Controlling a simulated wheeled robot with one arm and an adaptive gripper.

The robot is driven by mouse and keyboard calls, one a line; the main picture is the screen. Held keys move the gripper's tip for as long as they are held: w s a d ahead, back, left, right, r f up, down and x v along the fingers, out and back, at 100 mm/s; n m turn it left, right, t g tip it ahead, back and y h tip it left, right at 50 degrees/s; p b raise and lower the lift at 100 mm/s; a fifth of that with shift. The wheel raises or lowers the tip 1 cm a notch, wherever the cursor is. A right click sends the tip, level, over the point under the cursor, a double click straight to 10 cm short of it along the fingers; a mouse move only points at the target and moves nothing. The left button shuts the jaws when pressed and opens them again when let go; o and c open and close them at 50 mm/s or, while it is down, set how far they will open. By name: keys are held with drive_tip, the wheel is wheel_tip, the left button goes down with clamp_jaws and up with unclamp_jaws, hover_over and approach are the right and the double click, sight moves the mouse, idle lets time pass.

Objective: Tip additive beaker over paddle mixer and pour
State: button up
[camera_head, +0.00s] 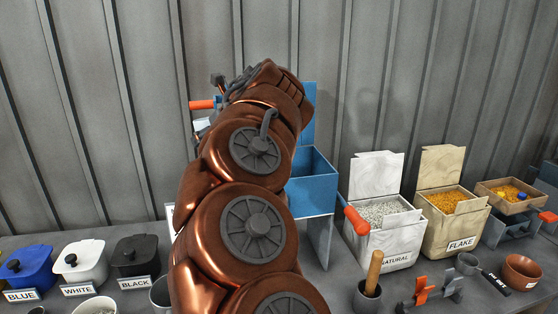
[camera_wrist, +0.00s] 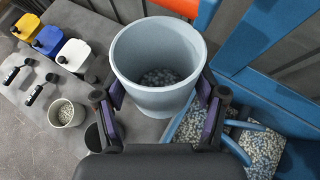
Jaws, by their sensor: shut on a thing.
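My gripper (camera_wrist: 160,100) is shut on a pale grey-blue beaker (camera_wrist: 157,40), with a purple-padded finger on each side. Dark grey pellets (camera_wrist: 160,78) lie in the bottom of the beaker. In the wrist view the paddle mixer (camera_wrist: 283,100) is a blue box at the lower right, with grey and white pellets and blue paddles inside. The beaker overlaps the mixer's left edge in that view; its height above it is unclear. In the head view my arm hides the beaker, gripper and part of the mixer (camera_head: 310,182).
An orange crank handle (camera_head: 356,220) sticks out at the mixer's right. NATURAL (camera_head: 396,245) and FLAKE (camera_head: 452,232) sacks stand right of it. Blue (camera_head: 27,265), white (camera_head: 81,262) and black (camera_head: 137,258) tubs stand left. A pellet cup (camera_wrist: 66,113) stands left of the beaker.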

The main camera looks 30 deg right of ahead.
drive_tip(key=shift+d, duration=0.2)
wheel_tip(320, 180, up, 2)
drive_tip(key=shift+r+p, duration=0.25)
drive_tip(key=shift+p, duration=0.95)
drive_tip(key=shift+w+r, duration=0.15)
drive_tip(key=shift+r, duration=0.15)
drive_tip(key=shift+a+r, duration=0.15)
drive_tip(key=shift+f, duration=0.2)
